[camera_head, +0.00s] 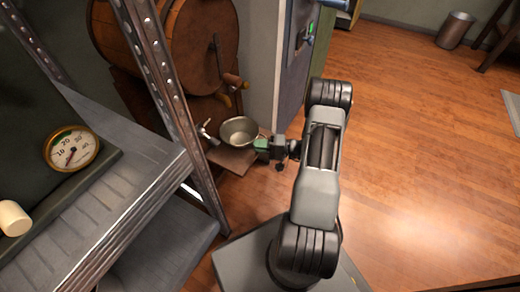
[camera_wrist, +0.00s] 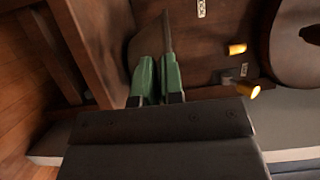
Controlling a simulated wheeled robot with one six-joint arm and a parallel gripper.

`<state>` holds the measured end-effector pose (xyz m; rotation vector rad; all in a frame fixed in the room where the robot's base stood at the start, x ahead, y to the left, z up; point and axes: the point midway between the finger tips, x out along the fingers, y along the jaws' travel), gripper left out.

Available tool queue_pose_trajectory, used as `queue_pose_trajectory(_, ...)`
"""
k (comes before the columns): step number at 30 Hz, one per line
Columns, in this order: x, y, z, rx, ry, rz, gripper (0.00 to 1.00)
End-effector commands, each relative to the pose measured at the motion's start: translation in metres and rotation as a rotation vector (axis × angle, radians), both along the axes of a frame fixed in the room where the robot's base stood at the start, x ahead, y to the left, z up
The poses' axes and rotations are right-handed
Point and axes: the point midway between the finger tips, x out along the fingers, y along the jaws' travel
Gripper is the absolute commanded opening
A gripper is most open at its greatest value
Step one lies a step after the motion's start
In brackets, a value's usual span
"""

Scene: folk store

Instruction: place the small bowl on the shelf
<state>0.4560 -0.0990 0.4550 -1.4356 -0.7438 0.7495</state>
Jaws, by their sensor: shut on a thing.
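The small bowl (camera_head: 239,132) is a pale metal bowl, its opening facing up in the head view. My gripper (camera_head: 262,145) is at its right side, with green fingers shut on its rim. In the wrist view the green fingers (camera_wrist: 157,78) are close together, with a thin edge between them; most of the bowl is hard to make out there. The bowl is over or on a small wooden ledge (camera_head: 236,160) by the barrel; I cannot tell if it touches. The grey metal shelf (camera_head: 150,172) stands at the left, with a lower level (camera_head: 165,250).
A round dial gauge (camera_head: 71,149) and a white cylinder (camera_head: 13,218) are on the shelf's upper level. A slanted metal post (camera_head: 165,80) stands between the shelf and the bowl. A wooden barrel (camera_head: 195,45) with taps is behind. Open wooden floor (camera_head: 420,140) is at the right.

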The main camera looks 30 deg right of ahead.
Motion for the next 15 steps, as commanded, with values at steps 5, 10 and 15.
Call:
queue_pose_trajectory(5, 0.0003, -0.0005, -0.0076, -0.002, -0.002, -0.001, 0.0)
queue_pose_trajectory(10, 0.0001, -0.0005, -0.0079, -0.001, -0.002, -0.001, 0.0)
queue_pose_trajectory(15, 0.0, -0.0004, -0.0091, -0.001, -0.001, -0.001, 0.17)
